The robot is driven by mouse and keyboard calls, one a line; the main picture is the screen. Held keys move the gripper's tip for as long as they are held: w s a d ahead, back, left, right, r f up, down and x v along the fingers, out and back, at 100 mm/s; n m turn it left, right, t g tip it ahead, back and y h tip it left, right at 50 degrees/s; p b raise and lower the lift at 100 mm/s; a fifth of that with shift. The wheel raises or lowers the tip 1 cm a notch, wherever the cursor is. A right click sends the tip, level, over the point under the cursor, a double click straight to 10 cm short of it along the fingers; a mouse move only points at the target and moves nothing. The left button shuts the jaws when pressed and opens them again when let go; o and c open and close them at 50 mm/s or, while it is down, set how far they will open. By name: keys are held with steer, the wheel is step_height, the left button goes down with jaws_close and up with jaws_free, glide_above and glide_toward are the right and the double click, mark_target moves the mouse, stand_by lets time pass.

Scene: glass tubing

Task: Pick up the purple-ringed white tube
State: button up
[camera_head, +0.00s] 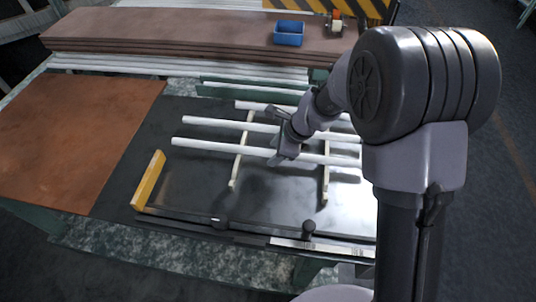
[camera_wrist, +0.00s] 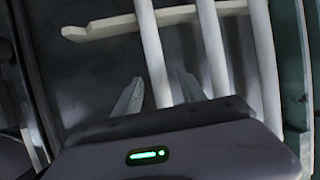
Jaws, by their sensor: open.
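Three white tubes lie roughly parallel across two pale wooden strips: a near tube (camera_head: 215,146), a middle tube (camera_head: 220,124) and a far tube (camera_head: 262,106). I see no purple ring on any of them, so I cannot tell which is the ringed one. My gripper (camera_head: 275,158) is open over the near tube in the head view. In the wrist view my gripper (camera_wrist: 160,78) has its two fingers apart, with the leftmost tube (camera_wrist: 152,48) running between them. The middle tube (camera_wrist: 212,45) passes close to the right finger. My arm hides parts of the tubes.
The wooden strips (camera_head: 325,185) rest on a dark worktop (camera_head: 190,190). A yellow bar (camera_head: 149,180) stands at its left edge, and a rail with knobs (camera_head: 250,233) runs along the front. A blue bin (camera_head: 289,33) sits on brown boards (camera_head: 160,40) behind.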

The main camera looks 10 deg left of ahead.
steer(key=shift+r, duration=0.1)
jaws_close()
steer(key=shift+r, duration=0.1)
